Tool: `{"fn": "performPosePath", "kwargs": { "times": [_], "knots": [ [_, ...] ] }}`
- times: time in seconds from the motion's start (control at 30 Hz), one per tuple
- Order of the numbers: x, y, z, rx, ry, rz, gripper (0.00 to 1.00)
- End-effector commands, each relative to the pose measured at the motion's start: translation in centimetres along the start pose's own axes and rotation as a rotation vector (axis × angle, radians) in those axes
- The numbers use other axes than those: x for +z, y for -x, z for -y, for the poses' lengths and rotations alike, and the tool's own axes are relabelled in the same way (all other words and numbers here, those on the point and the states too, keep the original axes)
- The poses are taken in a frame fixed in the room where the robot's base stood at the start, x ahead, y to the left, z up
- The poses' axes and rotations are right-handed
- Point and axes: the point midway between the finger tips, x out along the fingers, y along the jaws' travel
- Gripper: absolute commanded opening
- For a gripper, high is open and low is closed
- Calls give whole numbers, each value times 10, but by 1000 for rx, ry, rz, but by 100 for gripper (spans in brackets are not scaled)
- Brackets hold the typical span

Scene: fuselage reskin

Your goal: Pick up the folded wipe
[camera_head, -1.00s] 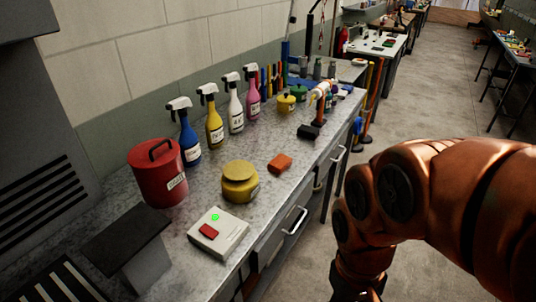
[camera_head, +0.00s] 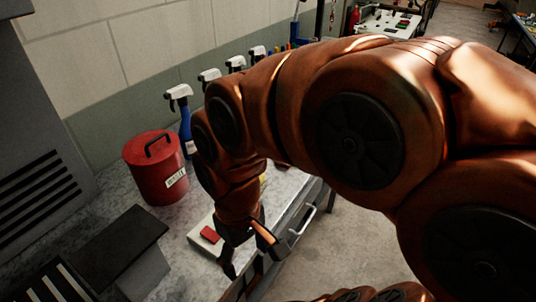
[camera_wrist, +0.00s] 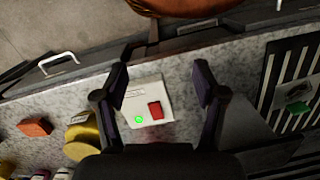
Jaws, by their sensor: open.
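A white box (camera_wrist: 135,98) with a green light and a small red piece (camera_wrist: 155,110) on top lies between my finger pads in the wrist view. An orange block-like piece (camera_wrist: 35,127) lies on the bench at the left of that view. I cannot tell for sure which piece is the folded wipe. My gripper (camera_wrist: 162,75) is open and empty above the white box. In the head view my gripper (camera_head: 253,262) is at the box's front right, and the red piece (camera_head: 210,235) shows on the box. My arm hides much of the bench there.
A yellow pot (camera_wrist: 82,135) stands left of the box in the wrist view. A black and white striped panel (camera_wrist: 285,80) is at the right. A red lidded can (camera_head: 157,170) and several spray bottles line the wall. Drawer handles (camera_head: 302,220) stick out in front.

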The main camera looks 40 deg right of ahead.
Motion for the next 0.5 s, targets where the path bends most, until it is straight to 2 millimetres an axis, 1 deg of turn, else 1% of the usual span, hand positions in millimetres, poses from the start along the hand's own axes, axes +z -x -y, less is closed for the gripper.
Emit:
{"fn": "performPosePath", "kwargs": {
  "times": [0.03,0.17,0.23,0.37,0.4,0.47,0.5],
  "knots": [
    [-16,1,-3,-13,26,-17,79],
    [-60,13,-15,-44,109,-78,93],
    [-83,18,-25,-58,147,-112,100],
    [-124,28,-52,-81,198,-182,100],
    [-136,30,-62,-86,211,-205,100],
    [-152,33,-79,-91,226,-237,100],
    [-163,34,-92,-94,233,-260,100]
  ]
}}
